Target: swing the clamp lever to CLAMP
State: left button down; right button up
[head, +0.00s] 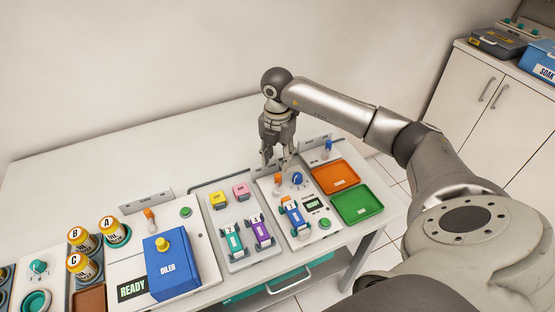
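My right gripper (277,163) hangs down above the back of the white test panel (270,205), its two fingers spread apart with nothing seen between them. An orange-topped lever (277,179) stands upright on that panel, just below and in front of the fingertips. Whether they touch it is not clear. A blue knob (297,179) sits right beside the lever. The CLAMP marking is too small to read. My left gripper is out of view.
A blue-handled lever (327,148) stands behind the orange tray (335,177) and green tray (356,206). Another orange lever (149,214) stands behind the blue oiler (171,267). The table's back left is clear.

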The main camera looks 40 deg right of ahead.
aim_at(277, 176)
notch_tip(277, 176, up, 4)
dwell(0.7)
